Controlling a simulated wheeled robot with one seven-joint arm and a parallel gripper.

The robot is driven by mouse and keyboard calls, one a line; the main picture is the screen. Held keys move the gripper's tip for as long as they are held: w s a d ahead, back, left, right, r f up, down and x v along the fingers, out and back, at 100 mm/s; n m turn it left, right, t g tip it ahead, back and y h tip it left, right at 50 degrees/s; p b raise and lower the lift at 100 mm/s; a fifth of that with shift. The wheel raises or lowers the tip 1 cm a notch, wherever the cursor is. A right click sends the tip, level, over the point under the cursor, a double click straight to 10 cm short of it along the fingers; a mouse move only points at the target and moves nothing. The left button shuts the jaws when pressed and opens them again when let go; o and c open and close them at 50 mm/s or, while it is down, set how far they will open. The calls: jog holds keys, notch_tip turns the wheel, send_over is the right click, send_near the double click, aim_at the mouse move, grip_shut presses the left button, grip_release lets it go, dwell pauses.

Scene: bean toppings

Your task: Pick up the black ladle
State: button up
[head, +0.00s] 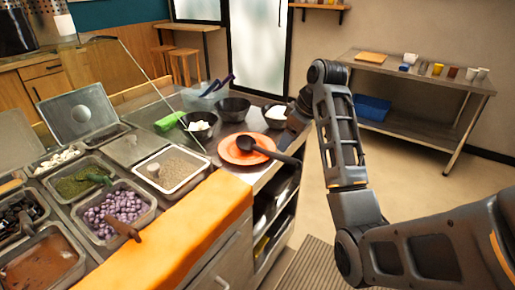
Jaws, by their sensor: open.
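The black ladle (246,142) lies on an orange plate (230,155) on the metal counter. Its bowl is over the plate and its handle points right, past the counter's edge. My gripper (284,140) is open, just above and beside the handle in the picture. Its fingertips are small and partly hidden, and I cannot tell whether they touch the handle.
Several dark bowls (233,108) stand behind the plate. Topping bins with purple beans (117,211) and other foods fill the left, with an orange cloth (175,240) along the front. A side table (420,75) with cups stands back right; open floor lies between.

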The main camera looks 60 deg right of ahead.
aim_at(279, 154)
jog(key=shift+b+x, duration=0.4)
jog(key=shift+x, duration=0.65)
jog(key=shift+a+x, duration=0.2)
jog(key=shift+x, duration=2.3)
grip_shut()
